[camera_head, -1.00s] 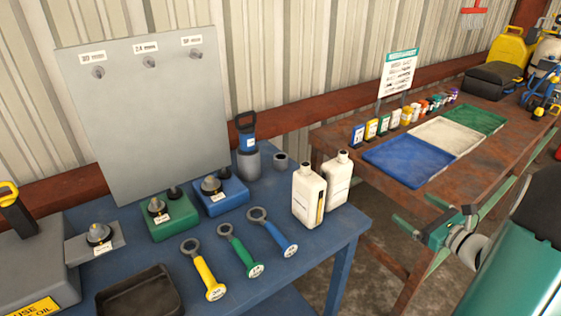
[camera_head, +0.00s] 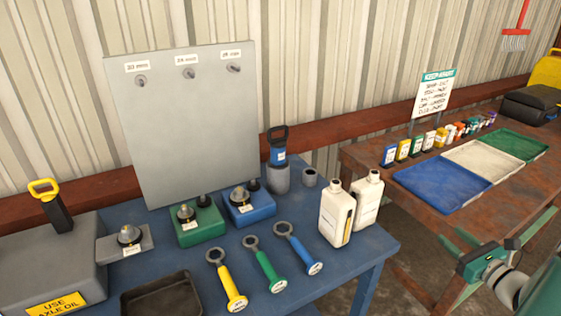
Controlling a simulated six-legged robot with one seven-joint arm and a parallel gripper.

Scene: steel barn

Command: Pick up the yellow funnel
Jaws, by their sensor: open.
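I cannot make out a yellow funnel in the head view. My gripper (camera_head: 502,232) is at the lower right, in front of the rusty table's near edge. Its green fingers are spread apart with nothing between them. My teal arm fills the lower right corner behind it and hides part of the floor.
The blue bench (camera_head: 345,262) holds ring-ended tools, two white jugs (camera_head: 337,213), a black tray (camera_head: 162,298) and an upright grey panel (camera_head: 185,125). The rusty table (camera_head: 400,225) holds blue (camera_head: 440,185), white and green trays, several small bottles and a yellow object (camera_head: 547,70).

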